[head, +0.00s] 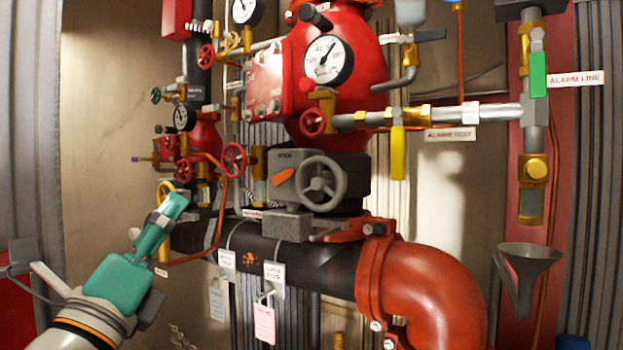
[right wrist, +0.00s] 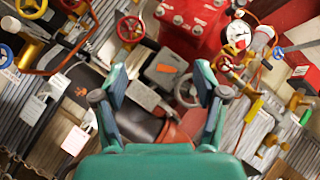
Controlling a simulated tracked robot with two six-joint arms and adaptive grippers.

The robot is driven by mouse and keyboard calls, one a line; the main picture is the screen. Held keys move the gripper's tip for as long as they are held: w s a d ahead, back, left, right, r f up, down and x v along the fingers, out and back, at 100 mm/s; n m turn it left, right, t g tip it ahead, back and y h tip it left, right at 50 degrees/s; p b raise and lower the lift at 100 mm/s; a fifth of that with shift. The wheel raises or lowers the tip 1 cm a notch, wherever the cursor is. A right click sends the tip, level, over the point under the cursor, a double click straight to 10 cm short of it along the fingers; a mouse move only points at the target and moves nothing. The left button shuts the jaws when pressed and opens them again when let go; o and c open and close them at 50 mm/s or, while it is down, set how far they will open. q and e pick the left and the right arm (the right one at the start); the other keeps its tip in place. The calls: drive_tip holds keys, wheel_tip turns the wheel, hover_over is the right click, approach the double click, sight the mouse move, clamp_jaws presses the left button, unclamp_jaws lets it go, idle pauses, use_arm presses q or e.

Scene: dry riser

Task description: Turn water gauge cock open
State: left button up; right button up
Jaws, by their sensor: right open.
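Three round white gauges show in the head view: a large gauge (head: 328,60) on the red valve body, a top gauge (head: 245,10) cut by the frame edge, and a small gauge (head: 184,118) at left. Small cocks and handwheels sit near each, including a red handwheel (head: 312,122) below the large gauge; I cannot tell which is the water gauge cock.
A grey handwheel (head: 320,183) and red handwheel (head: 234,160) stand at mid-height. A yellow lever (head: 397,152) and green lever (head: 538,74) hang at right. A red pipe elbow (head: 425,290) and funnel (head: 525,275) are low right. Tags hang from the black pipe (head: 320,262).

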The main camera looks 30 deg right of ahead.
drive_tip(key=s+d+r+m+g+h, duration=0.3)
drive_tip(key=s+d+r+m+g, duration=0.3)
drive_tip(key=s+m, duration=0.4)
drive_tip(key=g+p, duration=0.2)
drive_tip(key=p, duration=0.5)
approach(309, 127)
drive_tip(key=shift+m, duration=0.4)
drive_tip(key=x, duration=0.9)
drive_tip(key=shift+a+r, duration=0.1)
drive_tip(key=shift+r, duration=0.1)
drive_tip(key=shift+w+d, duration=0.15)
drive_tip(key=shift+d, duration=0.15)
drive_tip(key=c, duration=1.1)
drive_tip(key=shift+d, duration=0.15)
drive_tip(key=shift+c, duration=0.2)
drive_tip(key=shift+t, duration=0.4)
